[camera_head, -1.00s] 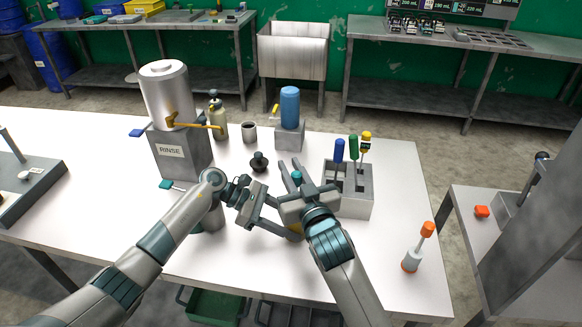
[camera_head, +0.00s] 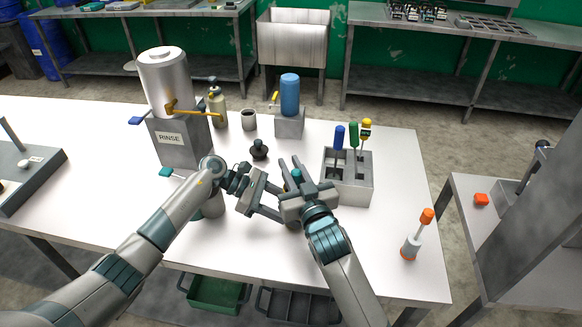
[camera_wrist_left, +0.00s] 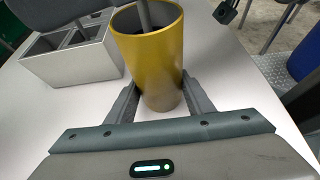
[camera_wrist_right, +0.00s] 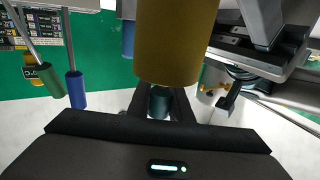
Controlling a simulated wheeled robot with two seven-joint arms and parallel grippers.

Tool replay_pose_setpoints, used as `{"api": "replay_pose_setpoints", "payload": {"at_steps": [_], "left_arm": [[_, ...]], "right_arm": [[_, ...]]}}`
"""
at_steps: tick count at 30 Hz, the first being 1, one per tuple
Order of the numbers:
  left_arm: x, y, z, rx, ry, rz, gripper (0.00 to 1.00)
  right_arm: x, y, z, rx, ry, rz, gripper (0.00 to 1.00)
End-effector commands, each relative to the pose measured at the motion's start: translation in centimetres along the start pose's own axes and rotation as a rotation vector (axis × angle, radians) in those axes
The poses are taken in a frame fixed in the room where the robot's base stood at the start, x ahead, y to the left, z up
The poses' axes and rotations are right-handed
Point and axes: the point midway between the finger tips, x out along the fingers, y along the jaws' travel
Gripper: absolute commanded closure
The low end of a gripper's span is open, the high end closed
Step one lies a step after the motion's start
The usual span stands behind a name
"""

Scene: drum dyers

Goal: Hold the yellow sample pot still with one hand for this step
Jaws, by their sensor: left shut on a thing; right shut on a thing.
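The yellow sample pot (camera_wrist_left: 150,60) stands between the fingers of my left gripper (camera_wrist_left: 157,92), which is shut on its sides. A grey shaft rises from inside the pot. In the right wrist view, which looks upside down, the pot (camera_wrist_right: 168,40) is close to the camera. There a teal handle (camera_wrist_right: 159,103) sits between the fingers of my right gripper (camera_wrist_right: 160,100), which is shut on it. In the head view my left gripper (camera_head: 270,203) and right gripper (camera_head: 297,180) meet at the table's middle and mostly hide the pot. The teal handle's top (camera_head: 296,174) shows.
A grey rack (camera_head: 355,190) with blue, green and yellow handled tools stands close on the right. A black knobbed object (camera_head: 258,150) and a grey cup (camera_head: 249,121) lie behind. The rinse tank (camera_head: 165,85) is at left.

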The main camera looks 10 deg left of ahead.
Motion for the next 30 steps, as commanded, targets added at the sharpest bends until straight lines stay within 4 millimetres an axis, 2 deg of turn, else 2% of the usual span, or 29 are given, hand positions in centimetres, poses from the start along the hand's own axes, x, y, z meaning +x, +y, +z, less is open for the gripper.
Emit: {"api": "replay_pose_setpoints", "payload": {"at_steps": [15,30], "left_arm": [[0.0,0.0,0.0,-0.001,0.000,0.000,0.69],[0.0,0.0,0.0,-0.001,0.000,0.000,0.69]], "right_arm": [[0.0,0.0,-4.0,0.000,0.002,0.000,1.00],[0.0,0.0,-4.1,0.000,0.000,0.000,1.00]]}}
